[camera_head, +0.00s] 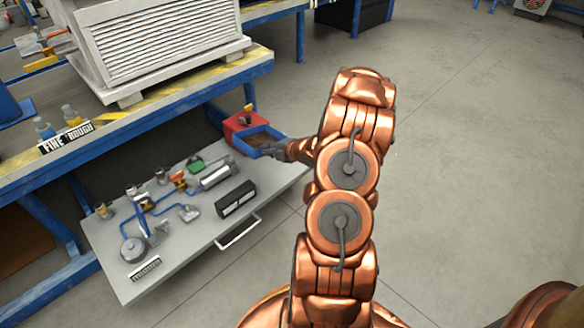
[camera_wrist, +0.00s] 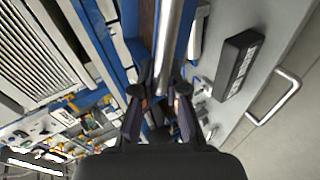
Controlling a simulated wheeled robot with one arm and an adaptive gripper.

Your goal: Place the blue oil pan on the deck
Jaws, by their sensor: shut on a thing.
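The blue oil pan (camera_head: 262,141), with a brown inside, is at the far right end of a grey pull-out surface (camera_head: 190,228). My gripper (camera_head: 276,150) is at the pan's near right edge and is shut on it; my wrist partly hides the pan's right end. In the wrist view, my fingers (camera_wrist: 160,103) close around a pale grey bar, with the pan's blue edge (camera_wrist: 186,38) and brown inside (camera_wrist: 147,32) beyond. I cannot tell whether the pan rests on the surface or is slightly above it.
A red box (camera_head: 238,124) stands right behind the pan. A black labelled block (camera_head: 235,199), a silver cylinder (camera_head: 216,176) and several small fittings lie on the grey surface. A blue-framed bench (camera_head: 150,112) holds a large louvred unit (camera_head: 150,45). Open floor lies right.

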